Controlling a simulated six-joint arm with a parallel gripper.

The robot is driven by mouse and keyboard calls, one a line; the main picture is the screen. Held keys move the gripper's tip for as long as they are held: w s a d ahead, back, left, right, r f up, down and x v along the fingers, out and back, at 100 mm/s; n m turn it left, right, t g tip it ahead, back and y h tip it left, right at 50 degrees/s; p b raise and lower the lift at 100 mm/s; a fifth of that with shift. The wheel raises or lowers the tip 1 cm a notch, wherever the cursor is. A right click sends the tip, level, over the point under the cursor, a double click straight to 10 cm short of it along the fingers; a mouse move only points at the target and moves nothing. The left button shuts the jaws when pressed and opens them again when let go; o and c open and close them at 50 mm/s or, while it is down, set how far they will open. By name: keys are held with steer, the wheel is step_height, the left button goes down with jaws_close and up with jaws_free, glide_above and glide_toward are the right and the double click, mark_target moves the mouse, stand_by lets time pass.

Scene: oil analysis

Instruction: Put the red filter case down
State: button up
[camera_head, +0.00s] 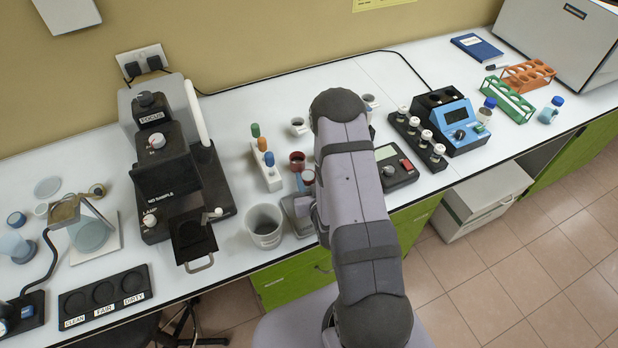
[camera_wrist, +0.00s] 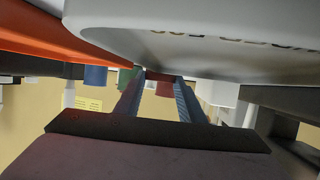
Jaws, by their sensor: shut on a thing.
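My gripper (camera_wrist: 158,82) shows in the wrist view as two long fingers, shut on a small dark red thing (camera_wrist: 157,75) at their tips, which I take to be the red filter case. In the head view my arm hides most of the gripper. A reddish round piece (camera_head: 308,177) shows at the arm's left edge, beside a bluish finger-like part. A second dark red round cup (camera_head: 297,158) stands just behind it. I cannot tell from the head view whether the held case touches the table.
A grey bin (camera_head: 264,229) stands left of the gripper, near the table's front edge. A white rack with coloured-top pipettes (camera_head: 267,170) is behind it. A blue instrument (camera_head: 448,122) is to the right.

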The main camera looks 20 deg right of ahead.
mark_target(309, 179)
steer(key=shift+r, duration=0.15)
step_height(309, 179, up, 10)
steer(key=b, duration=0.1)
steer(key=shift+f, duration=0.2)
stand_by(0.5)
steer(key=shift+w, duration=0.15)
